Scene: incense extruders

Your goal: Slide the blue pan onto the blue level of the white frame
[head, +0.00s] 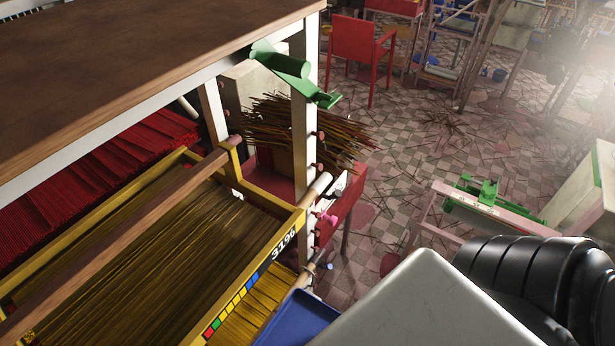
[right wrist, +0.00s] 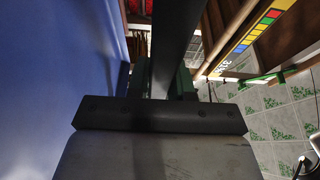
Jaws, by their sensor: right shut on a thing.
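The blue pan (head: 298,322) shows at the bottom of the head view, partly hidden behind my right arm. In the right wrist view its broad blue side (right wrist: 55,75) fills the left. My right gripper (right wrist: 165,80) is shut on a dark upright edge of the pan; its fingertips are hard to make out. The white frame (head: 305,110) stands at the left of the head view, with a post just beyond the pan. A yellow pan (head: 262,200) full of brown sticks sits in the frame above the blue pan. The blue level itself is hidden. My left gripper is not in view.
Coloured squares mark the yellow pan's front. Red sticks (head: 110,155) lie on a level behind it. Short pegs (head: 328,218) stick out near the post. A red chair (head: 355,45) and a pink stand (head: 480,205) are farther off.

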